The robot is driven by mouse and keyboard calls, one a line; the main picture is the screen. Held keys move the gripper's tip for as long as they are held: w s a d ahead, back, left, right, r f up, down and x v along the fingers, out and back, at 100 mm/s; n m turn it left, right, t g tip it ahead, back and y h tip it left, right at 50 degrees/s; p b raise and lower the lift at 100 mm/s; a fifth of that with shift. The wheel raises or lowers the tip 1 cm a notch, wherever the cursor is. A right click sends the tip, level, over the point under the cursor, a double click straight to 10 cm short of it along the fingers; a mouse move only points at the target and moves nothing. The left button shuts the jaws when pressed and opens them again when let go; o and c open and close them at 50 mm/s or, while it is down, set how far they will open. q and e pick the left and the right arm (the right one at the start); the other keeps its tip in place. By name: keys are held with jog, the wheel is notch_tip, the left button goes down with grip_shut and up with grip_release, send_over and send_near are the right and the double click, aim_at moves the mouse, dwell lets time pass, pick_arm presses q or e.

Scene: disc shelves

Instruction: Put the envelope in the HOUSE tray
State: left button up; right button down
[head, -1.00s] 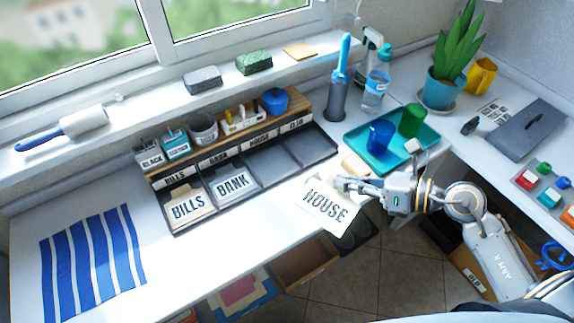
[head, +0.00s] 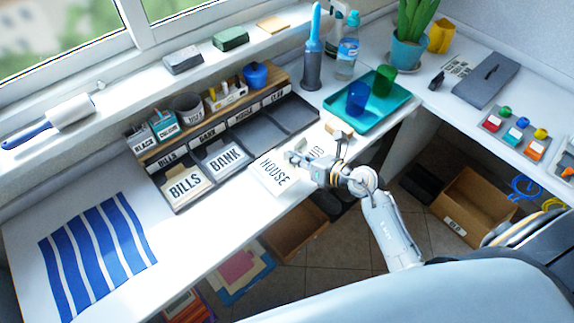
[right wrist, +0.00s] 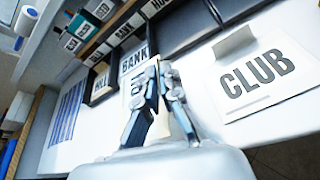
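The white envelope marked HOUSE (head: 270,176) is near the desk's front edge, in front of the trays, tilted. My right gripper (head: 294,159) is shut on its right edge. In the right wrist view the fingers (right wrist: 158,88) pinch the envelope (right wrist: 138,92), which shows nearly edge-on. The HOUSE tray (head: 263,132) is the third dark compartment from the left, behind the gripper, and looks empty. The BILLS tray (head: 166,187) and BANK tray (head: 211,161) each hold a labelled envelope. My left gripper is not in view.
A CLUB envelope (right wrist: 257,75) lies on the desk to the right of the gripper. The CLUB tray (head: 291,112) looks empty. A teal tray (head: 396,101) with blue and green cups stands further right. A striped blue cloth (head: 97,255) lies at left.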

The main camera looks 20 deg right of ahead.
aim_at(287, 166)
jog(key=shift+w+a+f, duration=0.35)
jog(key=shift+a+f, duration=0.05)
jog(key=shift+f, duration=0.3)
jog(key=f, duration=0.3)
jog(key=shift+w+a+f+b, duration=0.1)
jog(key=shift+w+a+b, duration=0.1)
jog(key=shift+a+b, duration=0.2)
jog(key=shift+f, duration=0.35)
jog(key=shift+f, duration=0.1)
jog(key=shift+f, duration=0.15)
jog(key=c, duration=1.5)
grip_release()
